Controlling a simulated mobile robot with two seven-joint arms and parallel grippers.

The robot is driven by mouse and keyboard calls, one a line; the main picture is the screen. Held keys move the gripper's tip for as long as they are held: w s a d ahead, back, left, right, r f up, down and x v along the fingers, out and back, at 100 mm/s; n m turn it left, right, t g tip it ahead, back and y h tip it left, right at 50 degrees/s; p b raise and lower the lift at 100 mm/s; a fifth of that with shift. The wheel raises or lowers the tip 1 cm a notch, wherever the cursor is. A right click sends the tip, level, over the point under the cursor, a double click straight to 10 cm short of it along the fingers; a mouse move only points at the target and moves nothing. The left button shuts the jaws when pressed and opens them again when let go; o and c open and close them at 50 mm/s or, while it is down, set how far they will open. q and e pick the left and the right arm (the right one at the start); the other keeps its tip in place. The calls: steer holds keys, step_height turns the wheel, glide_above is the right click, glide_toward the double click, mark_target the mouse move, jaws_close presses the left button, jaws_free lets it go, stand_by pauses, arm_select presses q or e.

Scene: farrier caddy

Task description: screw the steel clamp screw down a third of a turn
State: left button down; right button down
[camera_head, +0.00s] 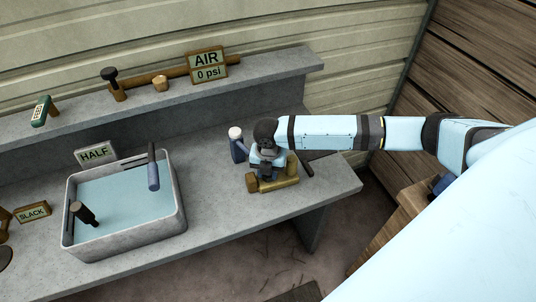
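My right arm reaches in from the right. Its gripper (266,170) points down over a brass-coloured fixture (272,185) near the bench's front edge. The gripper's wrist and body cover the top of the fixture. I cannot make out the steel clamp screw; it may be hidden behind the gripper. The fingertips are too small and covered to show whether they are open, or whether they touch anything. My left gripper is not in view.
A dark blue, white-topped cylinder (238,150) stands just left of the gripper. A dark bar (323,157) lies to its right. A water-filled grey tub (180,215) sits further left, by the HALF sign (96,153). A raised shelf behind carries the AIR 0 psi sign (207,66).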

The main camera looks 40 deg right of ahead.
steer(key=shift+r+m+p, duration=0.15)
steer(key=shift+m+p, duration=0.15)
steer(key=shift+m, duration=0.1)
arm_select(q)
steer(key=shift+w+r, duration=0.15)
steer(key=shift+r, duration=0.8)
arm_select(e)
steer(key=shift+f+m, duration=0.25)
steer(key=shift+m, duration=0.05)
